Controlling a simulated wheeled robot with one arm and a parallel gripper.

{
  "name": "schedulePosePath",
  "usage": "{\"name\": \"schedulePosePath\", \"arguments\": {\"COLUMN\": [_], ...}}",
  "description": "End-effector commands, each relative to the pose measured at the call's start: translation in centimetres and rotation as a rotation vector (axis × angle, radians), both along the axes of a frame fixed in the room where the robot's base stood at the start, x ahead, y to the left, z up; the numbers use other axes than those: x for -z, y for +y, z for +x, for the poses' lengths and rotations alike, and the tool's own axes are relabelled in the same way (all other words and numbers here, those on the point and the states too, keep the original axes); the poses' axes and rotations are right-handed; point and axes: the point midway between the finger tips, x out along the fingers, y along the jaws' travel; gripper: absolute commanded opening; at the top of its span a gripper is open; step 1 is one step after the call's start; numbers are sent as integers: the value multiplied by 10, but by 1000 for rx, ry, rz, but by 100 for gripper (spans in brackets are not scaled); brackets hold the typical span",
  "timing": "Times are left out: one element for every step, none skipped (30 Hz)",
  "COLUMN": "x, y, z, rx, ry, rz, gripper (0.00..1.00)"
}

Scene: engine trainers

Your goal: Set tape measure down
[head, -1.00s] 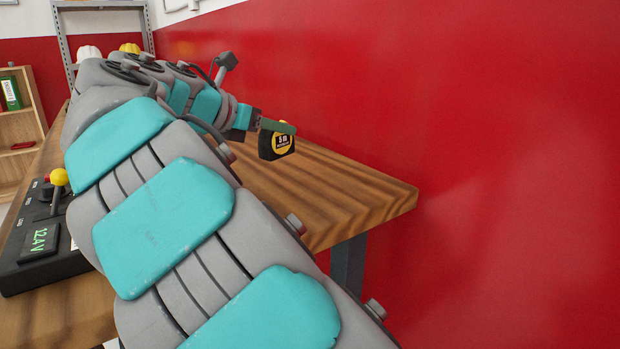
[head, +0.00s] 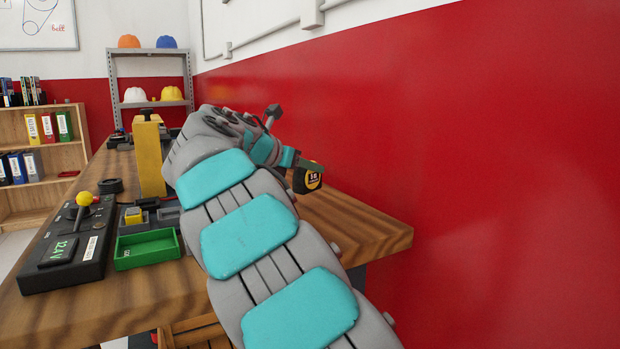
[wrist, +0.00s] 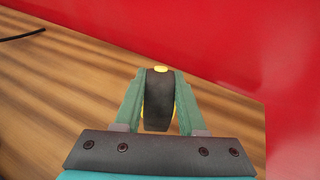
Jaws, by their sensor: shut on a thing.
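The tape measure (head: 307,179) is black with a yellow round label. In the head view it hangs at the end of my arm, over the right part of the wooden workbench (head: 355,224), near the red wall. My gripper (wrist: 158,95) is shut on it. In the wrist view the tape measure (wrist: 158,103) sits between the two green fingers, its narrow side towards the camera. Bench wood shows behind it. I cannot tell how far its underside is from the bench top.
A red wall (head: 480,150) runs along the bench's far side. A control box (head: 70,245) with a yellow-knobbed lever, a green tray (head: 147,249) and a yellow post (head: 149,157) stand on the bench left of my arm. A black cable (wrist: 22,35) lies on the wood. Bench around the gripper looks clear.

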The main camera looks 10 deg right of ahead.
Motion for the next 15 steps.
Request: {"name": "schedulePosePath", "arguments": {"x": [1, 1, 1, 2, 2, 3, 3, 3, 2, 3, 3, 3, 3, 3, 5], "y": [-2, -3, -6, -8, -8, -9, -10, -11, -12, -13, -13, -14, -14, -14, -14], "z": [9, 13, 19, 23, 27, 32, 35, 37, 39, 41, 42, 43, 44, 44, 45], "rx": [-3, -2, 0, 1, -1, -2, -3, -3, -2, -2, -2, -1, -1, -1, -1], "ry": [0, -2, -2, -1, -1, -1, -2, -3, -3, -3, -3, -3, -3, -3, -3], "rz": [2, 1, 1, 1, 1, 2, 2, 1, 0, 0, 0, 0, 0, 0, 0], "gripper": [0, 0, 0, 0, 0, 0, 0, 0, 0, 0, 0, 0, 0, 0, 0]}}
